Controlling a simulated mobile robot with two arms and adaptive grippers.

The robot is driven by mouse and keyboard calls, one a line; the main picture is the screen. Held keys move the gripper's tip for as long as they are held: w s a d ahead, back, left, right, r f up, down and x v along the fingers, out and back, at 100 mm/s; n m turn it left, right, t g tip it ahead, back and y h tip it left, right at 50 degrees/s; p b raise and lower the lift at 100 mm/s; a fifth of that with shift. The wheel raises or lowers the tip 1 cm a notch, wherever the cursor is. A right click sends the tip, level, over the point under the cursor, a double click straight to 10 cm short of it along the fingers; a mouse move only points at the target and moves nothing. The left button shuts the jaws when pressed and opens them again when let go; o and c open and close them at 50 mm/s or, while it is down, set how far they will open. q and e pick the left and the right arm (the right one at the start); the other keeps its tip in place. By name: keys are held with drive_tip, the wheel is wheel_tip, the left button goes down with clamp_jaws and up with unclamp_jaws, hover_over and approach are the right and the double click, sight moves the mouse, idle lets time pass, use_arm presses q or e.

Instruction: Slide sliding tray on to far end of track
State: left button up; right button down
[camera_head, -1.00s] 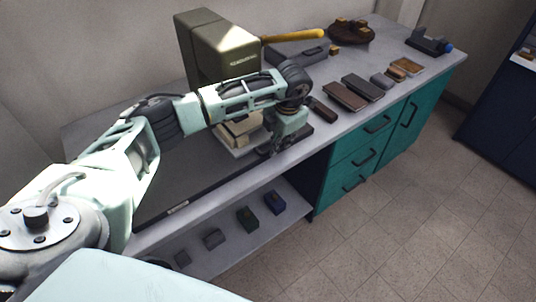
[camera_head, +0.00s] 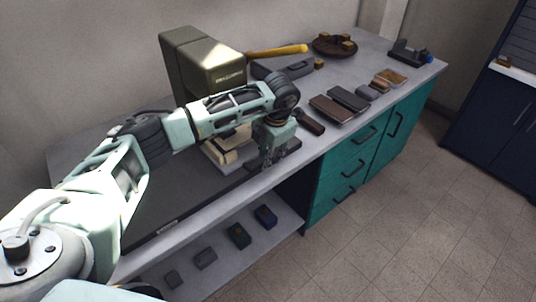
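A pale cream tray-like piece (camera_head: 223,152) sits on the bench below the olive-grey press (camera_head: 205,65); I take it for the sliding tray, though my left arm partly covers it. A long dark flat bed (camera_head: 180,185), which looks like the track, runs along the bench to the left of it. My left gripper (camera_head: 268,163) points down at the bench's front edge, just right of the cream piece and beside a dark plate (camera_head: 291,158). Its fingers are small and dark here, and I cannot tell whether they touch the tray. My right gripper is out of view.
A yellow handle (camera_head: 278,51) sticks out from the press. Dark and brown blocks (camera_head: 332,109) lie along the bench to the right. Teal drawers (camera_head: 345,170) stand below. Small blocks (camera_head: 240,236) sit on the lower shelf. The floor in front is clear.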

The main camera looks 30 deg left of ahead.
use_arm(q)
wheel_tip(320, 180, up, 11)
drive_tip(key=d, duration=0.1)
drive_tip(key=shift+s+d+r, duration=0.15)
drive_tip(key=shift+s+d, duration=0.2)
drive_tip(key=shift+d, duration=0.05)
drive_tip(key=shift+d, duration=0.1)
